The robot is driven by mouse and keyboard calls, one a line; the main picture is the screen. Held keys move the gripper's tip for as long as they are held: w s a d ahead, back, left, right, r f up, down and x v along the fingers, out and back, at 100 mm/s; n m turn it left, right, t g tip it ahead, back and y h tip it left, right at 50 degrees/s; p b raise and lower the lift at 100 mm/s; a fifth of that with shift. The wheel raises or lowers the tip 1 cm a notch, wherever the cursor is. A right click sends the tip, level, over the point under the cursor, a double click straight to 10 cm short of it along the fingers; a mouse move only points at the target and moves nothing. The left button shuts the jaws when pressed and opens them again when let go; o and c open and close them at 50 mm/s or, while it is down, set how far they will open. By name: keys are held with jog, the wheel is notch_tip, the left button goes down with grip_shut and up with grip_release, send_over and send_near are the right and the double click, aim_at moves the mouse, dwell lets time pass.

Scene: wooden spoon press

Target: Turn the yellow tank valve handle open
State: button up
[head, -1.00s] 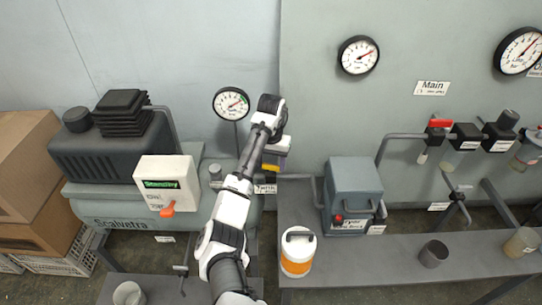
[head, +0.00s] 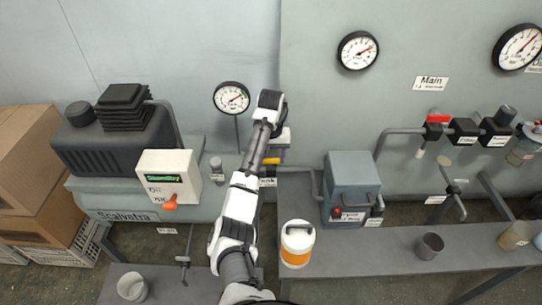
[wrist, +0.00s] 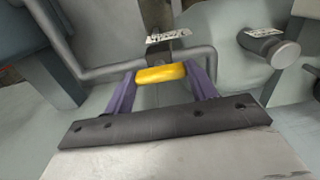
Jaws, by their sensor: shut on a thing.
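The yellow tank valve handle (wrist: 160,74) sits between the two purple fingers of my gripper (wrist: 162,88) in the wrist view, and the gripper is shut on it. In the head view a bit of the yellow handle (head: 271,161) shows beside my gripper (head: 274,152), which partly hides it. The valve sits on the pipe at the right end of the grey tank (head: 120,217). A label behind the handle is partly covered by my arm.
A pressure gauge (head: 231,97) stands above the tank. A white box (head: 168,178) with a green "Standby" display and an orange switch is to the left. An orange-and-white container (head: 297,243) stands on the grey bench (head: 370,262), near a grey-blue box (head: 351,182).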

aim_at(271, 158)
jog(key=o, duration=1)
notch_tip(271, 158, up, 14)
jog(key=shift+f, duration=0.1)
dwell(0.5)
